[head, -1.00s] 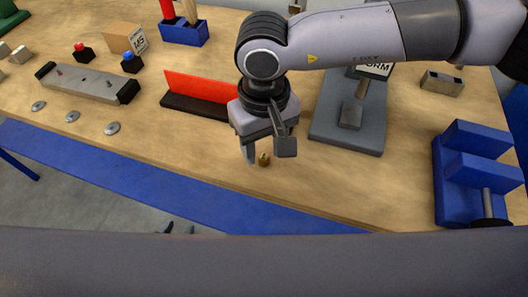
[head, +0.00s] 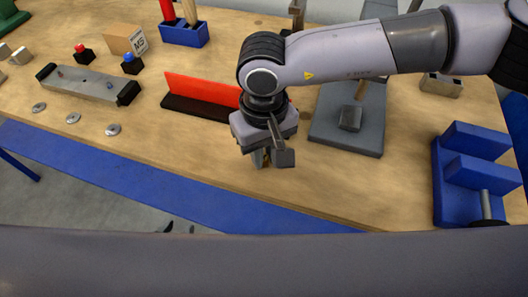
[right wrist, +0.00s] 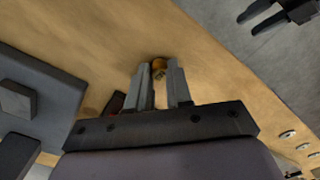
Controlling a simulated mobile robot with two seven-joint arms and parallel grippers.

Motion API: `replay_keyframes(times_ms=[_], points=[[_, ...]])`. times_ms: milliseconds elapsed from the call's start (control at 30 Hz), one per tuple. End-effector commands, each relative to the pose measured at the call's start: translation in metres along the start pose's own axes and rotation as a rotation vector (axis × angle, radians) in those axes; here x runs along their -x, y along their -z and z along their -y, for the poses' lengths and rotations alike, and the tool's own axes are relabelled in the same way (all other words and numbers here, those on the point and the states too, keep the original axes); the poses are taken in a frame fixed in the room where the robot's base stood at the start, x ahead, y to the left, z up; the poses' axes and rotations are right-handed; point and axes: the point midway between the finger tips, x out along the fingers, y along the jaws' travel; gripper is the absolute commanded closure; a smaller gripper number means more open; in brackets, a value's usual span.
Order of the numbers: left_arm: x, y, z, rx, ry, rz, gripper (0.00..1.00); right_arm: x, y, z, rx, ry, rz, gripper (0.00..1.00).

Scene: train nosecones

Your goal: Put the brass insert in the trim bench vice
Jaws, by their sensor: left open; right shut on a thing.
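The brass insert (right wrist: 159,65) is a small round brass piece, seen in the right wrist view between the tips of my right gripper (right wrist: 164,80). In the head view my right gripper (head: 271,160) is low over the bench near its front edge, shut on the insert, which is mostly hidden there. The blue vice (head: 468,172) stands at the right end of the bench, well to the right of the gripper, its jaws apart and seemingly empty. My left gripper (head: 178,227) shows only as dark tips below the bench edge; in the right wrist view it is open and empty (right wrist: 280,12).
A grey plate with a post (head: 340,135) stands between my right gripper and the vice. A grey bar fixture (head: 85,85) and several metal discs (head: 73,118) lie farther left.

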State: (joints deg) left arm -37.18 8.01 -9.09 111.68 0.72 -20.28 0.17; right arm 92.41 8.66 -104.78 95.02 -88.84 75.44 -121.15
Motion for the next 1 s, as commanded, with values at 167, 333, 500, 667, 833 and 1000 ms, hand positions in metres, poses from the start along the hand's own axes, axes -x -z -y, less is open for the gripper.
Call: replay_keyframes(times_ms=[167,333,500,667,833,1000], points=[[-0.001,-0.002,0.000,0.000,0.000,0.000,0.55,0.015,0.001,0.000,-0.001,0.000,-0.003,1.00],[-0.004,-0.005,0.000,0.000,0.000,0.000,0.55,0.047,0.001,0.000,0.000,0.000,-0.005,1.00],[-0.006,-0.008,0.000,0.000,-0.001,0.000,0.55,0.091,0.001,0.000,-0.001,0.000,-0.006,1.00],[-0.008,-0.010,0.000,0.000,-0.001,0.000,0.55,0.132,0.001,0.000,0.000,0.000,-0.005,1.00],[-0.009,-0.011,-0.001,0.000,-0.001,0.000,0.55,0.166,0.000,0.001,0.000,0.001,-0.003,1.00],[-0.009,-0.012,-0.001,0.000,-0.001,0.000,0.55,0.187,0.000,0.000,-0.001,0.000,-0.001,1.00]])
